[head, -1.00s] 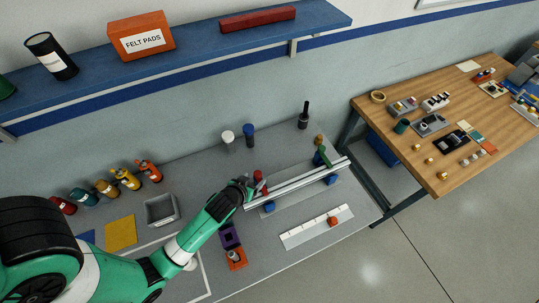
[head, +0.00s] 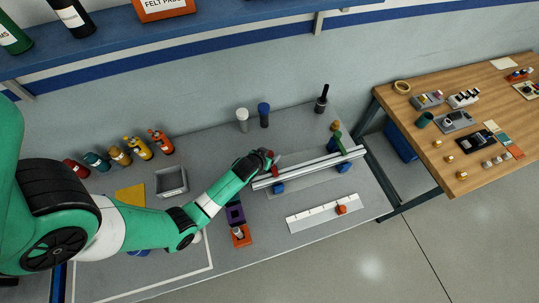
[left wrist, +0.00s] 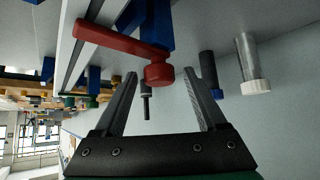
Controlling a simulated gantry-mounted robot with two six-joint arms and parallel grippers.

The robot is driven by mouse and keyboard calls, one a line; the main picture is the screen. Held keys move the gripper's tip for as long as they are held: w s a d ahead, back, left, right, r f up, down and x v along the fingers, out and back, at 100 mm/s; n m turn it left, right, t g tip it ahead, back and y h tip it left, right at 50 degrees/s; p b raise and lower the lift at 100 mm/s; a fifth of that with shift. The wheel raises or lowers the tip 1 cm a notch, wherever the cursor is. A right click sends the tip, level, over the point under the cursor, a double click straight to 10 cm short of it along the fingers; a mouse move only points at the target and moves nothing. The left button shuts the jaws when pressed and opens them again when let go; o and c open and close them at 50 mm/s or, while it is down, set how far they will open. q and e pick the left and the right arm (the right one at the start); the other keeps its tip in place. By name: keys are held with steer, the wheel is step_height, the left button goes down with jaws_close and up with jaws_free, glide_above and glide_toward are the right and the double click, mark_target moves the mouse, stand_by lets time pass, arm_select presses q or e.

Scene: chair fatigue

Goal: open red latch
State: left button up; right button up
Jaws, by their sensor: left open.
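The red latch (left wrist: 120,42) shows large in the left wrist view, a red bar with a round knob (left wrist: 160,74) at its end. It sits beside a pale rail and a blue block. In the head view the red latch (head: 275,163) is at the left end of the silver rails (head: 310,167), partly hidden by my gripper. My left gripper (head: 268,158) is open at that end of the rails. In the left wrist view its two fingers (left wrist: 163,95) stand apart, with the knob just beyond and between their tips. I cannot tell whether they touch it. My right gripper is not in view.
A white-capped and a blue-capped cylinder (head: 264,115) stand behind the rails. A green lever (head: 338,140) is at the rails' right end. A grey bin (head: 171,182) stands left.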

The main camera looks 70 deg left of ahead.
arm_select(q)
steer(key=shift+w+a+f, duration=0.15)
jaws_close()
stand_by(0.4)
stand_by(1.0)
